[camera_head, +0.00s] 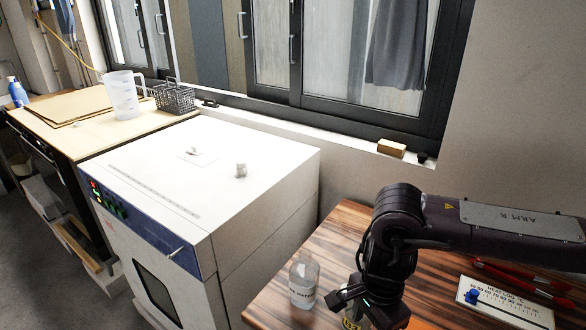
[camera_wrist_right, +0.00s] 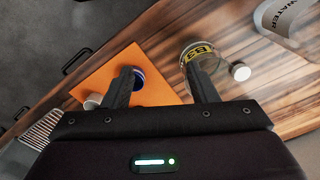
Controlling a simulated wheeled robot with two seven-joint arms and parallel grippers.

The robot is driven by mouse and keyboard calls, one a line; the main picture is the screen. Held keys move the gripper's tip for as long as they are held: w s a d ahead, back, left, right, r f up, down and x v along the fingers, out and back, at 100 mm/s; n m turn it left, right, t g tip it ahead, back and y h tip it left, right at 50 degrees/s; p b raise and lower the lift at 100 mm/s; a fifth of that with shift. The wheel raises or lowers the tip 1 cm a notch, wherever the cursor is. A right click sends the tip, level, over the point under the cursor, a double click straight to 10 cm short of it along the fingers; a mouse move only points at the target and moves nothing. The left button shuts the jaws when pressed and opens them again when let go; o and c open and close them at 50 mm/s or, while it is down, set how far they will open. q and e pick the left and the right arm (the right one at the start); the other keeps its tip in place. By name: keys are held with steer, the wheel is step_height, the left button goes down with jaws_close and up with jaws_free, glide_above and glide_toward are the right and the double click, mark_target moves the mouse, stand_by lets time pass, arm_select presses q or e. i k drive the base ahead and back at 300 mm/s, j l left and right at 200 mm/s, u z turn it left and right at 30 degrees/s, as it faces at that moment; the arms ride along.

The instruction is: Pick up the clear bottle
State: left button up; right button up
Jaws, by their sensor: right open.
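A clear bottle labelled WATER (camera_head: 304,283) stands upright at the left part of the wooden table; in the right wrist view it shows partly, at the top right (camera_wrist_right: 286,18). A clear glass container with a yellow B3 band (camera_wrist_right: 197,55) is just beyond one finger of my right gripper (camera_wrist_right: 162,82); I cannot tell if they touch. In the head view its yellow band shows at the bottom edge, mostly hidden by the gripper (camera_head: 352,300). My right gripper is open, pointing down, to the right of the WATER bottle. My left gripper is not in view.
On the wooden table (camera_head: 335,240) lie an orange mat (camera_wrist_right: 153,68), a small white cap (camera_wrist_right: 240,71), red tongs (camera_head: 520,280) and a white HEAT LOG board (camera_head: 505,302). The white oven (camera_head: 215,160) stands left of the table, with a bench and plastic jug (camera_head: 122,96) beyond.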

mark_target(304, 272)
steer(key=k, duration=0.9)
